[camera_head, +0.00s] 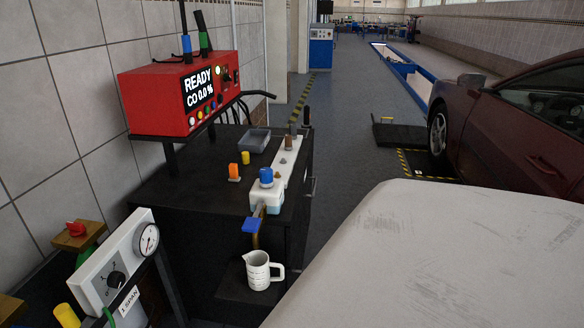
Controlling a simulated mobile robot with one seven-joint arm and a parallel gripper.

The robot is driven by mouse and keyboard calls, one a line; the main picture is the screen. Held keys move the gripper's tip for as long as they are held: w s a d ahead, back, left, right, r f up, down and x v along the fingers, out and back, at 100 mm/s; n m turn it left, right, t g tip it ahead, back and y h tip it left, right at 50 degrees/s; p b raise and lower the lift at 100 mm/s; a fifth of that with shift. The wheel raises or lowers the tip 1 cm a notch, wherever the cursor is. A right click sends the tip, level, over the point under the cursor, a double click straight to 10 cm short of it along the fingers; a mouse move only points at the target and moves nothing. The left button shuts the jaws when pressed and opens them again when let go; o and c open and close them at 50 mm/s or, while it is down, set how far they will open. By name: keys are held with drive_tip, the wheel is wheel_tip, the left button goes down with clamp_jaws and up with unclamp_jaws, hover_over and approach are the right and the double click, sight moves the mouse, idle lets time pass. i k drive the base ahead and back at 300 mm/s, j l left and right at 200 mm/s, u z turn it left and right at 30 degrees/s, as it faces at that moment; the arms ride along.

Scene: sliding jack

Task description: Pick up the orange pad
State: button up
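A small upright orange piece (234,171) stands on the black cabinet top (178,190), left of a white fixture (282,180) with a blue knob (266,177). It is the only orange object I can make out there, and I cannot tell for sure that it is a pad. A small pale edge shows at its foot. A yellow cylinder (245,157) stands just behind it. My gripper is not in view, and nothing is seen touching the orange piece.
A red box (185,95) with a READY display stands on a raised shelf behind. A grey tray (254,141) lies on the cabinet. A white jug (258,272) stands on a lower ledge. A gauge panel (122,265) is at lower left. A large pale scuffed surface (430,255) fills the lower right.

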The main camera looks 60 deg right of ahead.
sight(234, 176)
drive_tip(key=z, duration=1.35)
drive_tip(key=u, duration=1.8)
drive_tip(key=z, duration=1.8)
drive_tip(key=i+l+u, duration=0.1)
drive_tip(key=l, duration=0.2)
drive_tip(key=i+l, duration=0.15)
drive_tip(key=l, duration=0.15)
drive_tip(key=u, duration=0.05)
